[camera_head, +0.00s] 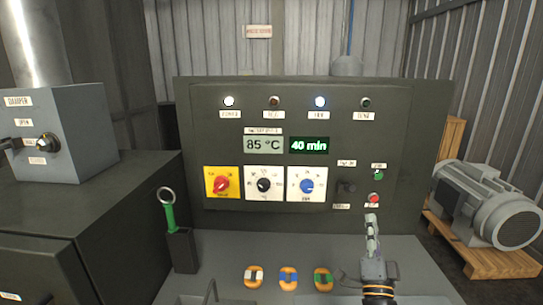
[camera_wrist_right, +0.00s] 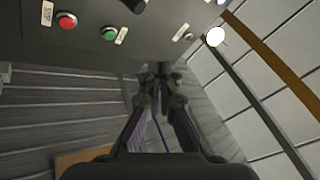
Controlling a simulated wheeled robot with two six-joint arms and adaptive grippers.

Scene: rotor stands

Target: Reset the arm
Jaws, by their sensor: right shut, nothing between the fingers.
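My right arm comes up from the bottom of the head view, with an orange ring on it. Its gripper (camera_head: 371,220) points up, just below the red button (camera_head: 374,199) in that view. It is shut and empty. In the right wrist view the fingers of the same gripper (camera_wrist_right: 160,75) meet at their tips, with nothing between them. The red button (camera_wrist_right: 66,20) and the green button (camera_wrist_right: 109,33) lie to the upper left there, apart from the fingers. My left gripper is not in view.
A control panel (camera_head: 215,140) stands ahead, with lit lamps, displays reading 85 °C and 40 min, and red, black and blue knobs. Several coloured tags (camera_head: 289,277) lie on the bench (camera_head: 230,250). A green-handled tool (camera_head: 169,213) stands in a holder. A motor (camera_head: 490,205) sits on a pallet.

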